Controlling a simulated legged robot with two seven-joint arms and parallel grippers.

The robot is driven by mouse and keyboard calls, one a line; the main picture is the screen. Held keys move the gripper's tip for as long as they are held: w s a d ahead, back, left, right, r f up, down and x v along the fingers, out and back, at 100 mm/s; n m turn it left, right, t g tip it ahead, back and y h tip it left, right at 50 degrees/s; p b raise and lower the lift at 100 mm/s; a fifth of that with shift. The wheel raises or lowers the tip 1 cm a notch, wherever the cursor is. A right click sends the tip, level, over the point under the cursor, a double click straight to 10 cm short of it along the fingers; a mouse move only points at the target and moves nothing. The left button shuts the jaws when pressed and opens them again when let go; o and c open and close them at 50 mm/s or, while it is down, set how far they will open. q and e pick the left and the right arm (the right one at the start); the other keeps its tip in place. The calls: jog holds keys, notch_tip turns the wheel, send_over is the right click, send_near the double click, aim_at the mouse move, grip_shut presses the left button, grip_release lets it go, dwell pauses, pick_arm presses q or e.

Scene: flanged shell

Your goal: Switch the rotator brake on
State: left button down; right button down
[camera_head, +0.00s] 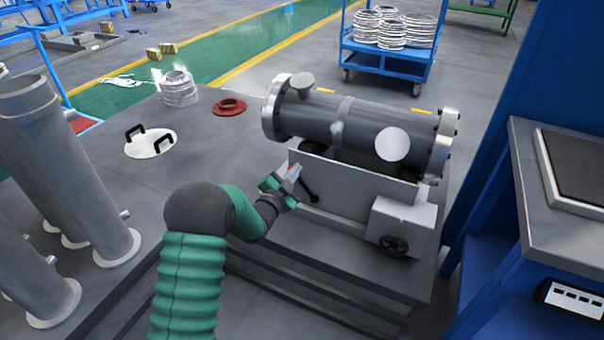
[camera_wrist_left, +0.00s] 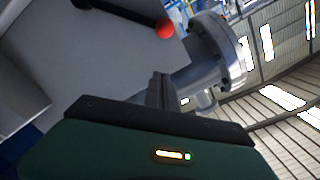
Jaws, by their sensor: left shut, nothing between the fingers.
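The flanged shell (camera_head: 350,120), a grey metal cylinder with a flange at each end, lies on the rotator (camera_head: 345,185), a light grey stand on the table. My left gripper (camera_head: 288,186) is beside the knob. In the left wrist view, the black lever (camera_wrist_left: 125,12) ends in the red knob (camera_wrist_left: 164,28), beyond my shut, empty fingers (camera_wrist_left: 159,85), with an apparent gap. My right gripper is not in view.
A black handwheel (camera_head: 394,246) is on the rotator's right end. The grey table (camera_head: 120,215) also holds a round white plate (camera_head: 151,144) with black handles, a red flange (camera_head: 229,107) and grey pipes (camera_head: 70,170) at left. A blue bench (camera_head: 560,230) stands at right.

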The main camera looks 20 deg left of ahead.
pick_arm(q)
jog(key=s+p, duration=0.1)
jog(key=s, duration=0.6)
jog(key=shift+p, duration=0.4)
jog(key=shift+s+f, duration=0.1)
jog(key=shift+f, duration=0.05)
